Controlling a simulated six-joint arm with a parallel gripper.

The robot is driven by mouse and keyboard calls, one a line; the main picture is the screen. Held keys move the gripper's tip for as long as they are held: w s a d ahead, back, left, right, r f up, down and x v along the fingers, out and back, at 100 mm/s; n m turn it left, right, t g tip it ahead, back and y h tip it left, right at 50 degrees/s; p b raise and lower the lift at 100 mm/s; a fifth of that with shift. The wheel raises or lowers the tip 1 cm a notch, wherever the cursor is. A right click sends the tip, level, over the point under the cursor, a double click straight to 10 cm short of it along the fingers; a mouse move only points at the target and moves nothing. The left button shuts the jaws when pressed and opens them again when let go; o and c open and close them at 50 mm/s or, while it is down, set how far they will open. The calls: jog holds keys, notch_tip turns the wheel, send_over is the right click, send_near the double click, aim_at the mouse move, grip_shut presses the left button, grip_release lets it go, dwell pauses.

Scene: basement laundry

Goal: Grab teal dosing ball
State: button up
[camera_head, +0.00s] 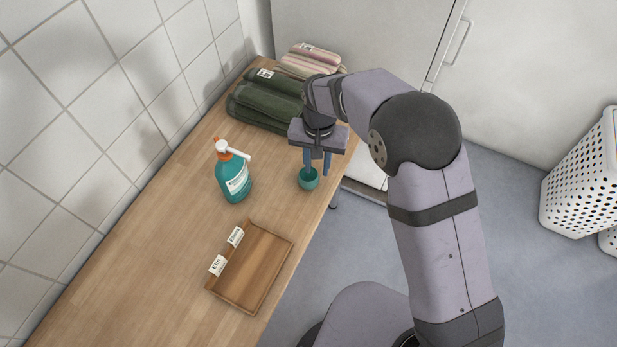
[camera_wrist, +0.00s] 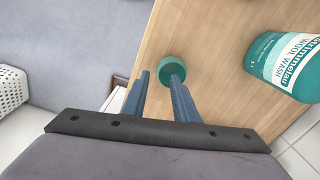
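The teal dosing ball (camera_head: 309,181) is a small round cup with a dark opening, on the wooden counter near its right edge. In the wrist view the ball (camera_wrist: 166,62) lies beyond my fingertips, partly covered by the right finger's tip. My gripper (camera_head: 317,170) points down over the ball, and its two blue fingers are apart with nothing held between them. The gripper (camera_wrist: 160,76) is off-centre: one finger lines up with the ball and the other is to its side. I cannot tell whether that finger touches the ball.
A teal wool-wash pump bottle (camera_head: 234,178) stands left of the ball; it also shows in the wrist view (camera_wrist: 284,66). A labelled wooden tray (camera_head: 284,262) lies nearer on the counter. Folded green towels (camera_head: 262,103) and striped cloths (camera_head: 309,60) are behind. A white basket (camera_head: 582,180) is at right.

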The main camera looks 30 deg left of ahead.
aim_at(309, 178)
jog(key=shift+d+f+p, duration=0.1)
jog(key=shift+f+p, duration=0.9)
jog(key=shift+f, duration=1.95)
grip_shut()
